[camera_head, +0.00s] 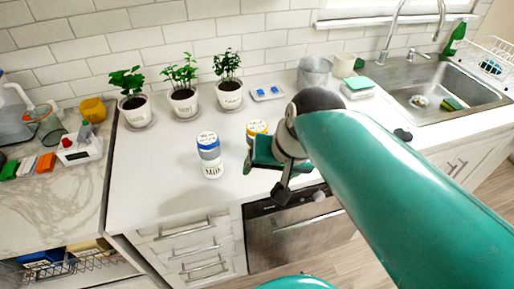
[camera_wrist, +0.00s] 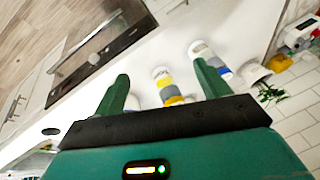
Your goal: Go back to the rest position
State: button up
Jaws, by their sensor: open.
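My gripper (camera_head: 266,160) is over the white counter near its front edge, at the end of my green arm. In the wrist view my gripper (camera_wrist: 161,68) has its two green fingers wide apart with nothing held between them. A yellow-and-white can (camera_head: 257,127) stands on the counter, partly hidden behind my gripper; it shows between the fingers in the wrist view (camera_wrist: 167,88), apart from them. A blue-and-white can (camera_head: 209,155) stands to its left, and in the wrist view this can (camera_wrist: 200,50) is partly hidden behind the right finger.
Several potted plants (camera_head: 183,102) line the back wall. A small tray (camera_head: 266,92), a grey container (camera_head: 314,72) and a sink (camera_head: 445,92) with a faucet are on the right. A dish rack (camera_head: 492,62) is beyond. The front-left counter (camera_head: 150,195) is clear.

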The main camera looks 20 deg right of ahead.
jog(key=s+n, duration=0.1)
jog(key=n, duration=0.1)
jog(key=s+a+n+t+h, duration=0.1)
jog(key=n, duration=0.1)
jog(key=shift+r, duration=0.2)
